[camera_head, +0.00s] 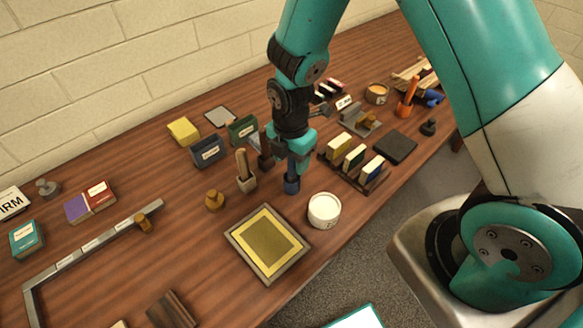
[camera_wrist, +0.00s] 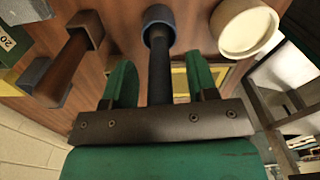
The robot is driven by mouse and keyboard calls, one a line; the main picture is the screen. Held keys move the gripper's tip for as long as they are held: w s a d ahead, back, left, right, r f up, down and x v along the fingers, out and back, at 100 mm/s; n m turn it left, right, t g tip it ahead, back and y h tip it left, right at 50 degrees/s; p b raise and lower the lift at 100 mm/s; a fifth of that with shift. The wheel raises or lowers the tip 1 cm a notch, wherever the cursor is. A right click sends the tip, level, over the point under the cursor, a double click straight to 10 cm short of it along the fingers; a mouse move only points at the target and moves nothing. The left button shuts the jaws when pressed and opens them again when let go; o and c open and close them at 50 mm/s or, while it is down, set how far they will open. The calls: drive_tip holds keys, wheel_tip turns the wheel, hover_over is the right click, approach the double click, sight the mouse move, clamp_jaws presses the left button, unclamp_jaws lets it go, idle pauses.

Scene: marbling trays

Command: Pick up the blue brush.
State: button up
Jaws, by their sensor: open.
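The blue brush (camera_head: 291,186) stands on the wooden table under my gripper (camera_head: 291,165). In the wrist view it has a blue cup-shaped end (camera_wrist: 158,20) and a dark shaft (camera_wrist: 160,72) that runs back between my fingers. My gripper (camera_wrist: 160,80) is open, with one green finger on each side of the shaft and a visible gap on both sides. In the head view my arm and gripper hide most of the shaft.
A brown wooden-handled brush in a block (camera_head: 246,180) stands close left. A white round tub (camera_head: 323,210) is close right, and a framed yellow tray (camera_head: 266,243) lies in front. A rack of blocks (camera_head: 355,175) sits to the right, a dark blue box (camera_head: 207,152) to the left.

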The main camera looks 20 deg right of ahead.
drive_tip(key=shift+f, duration=0.2)
clamp_jaws()
drive_tip(key=shift+r, duration=0.1)
wheel_tip(320, 180, up, 20)
drive_tip(key=b, duration=0.2)
idle(0.4)
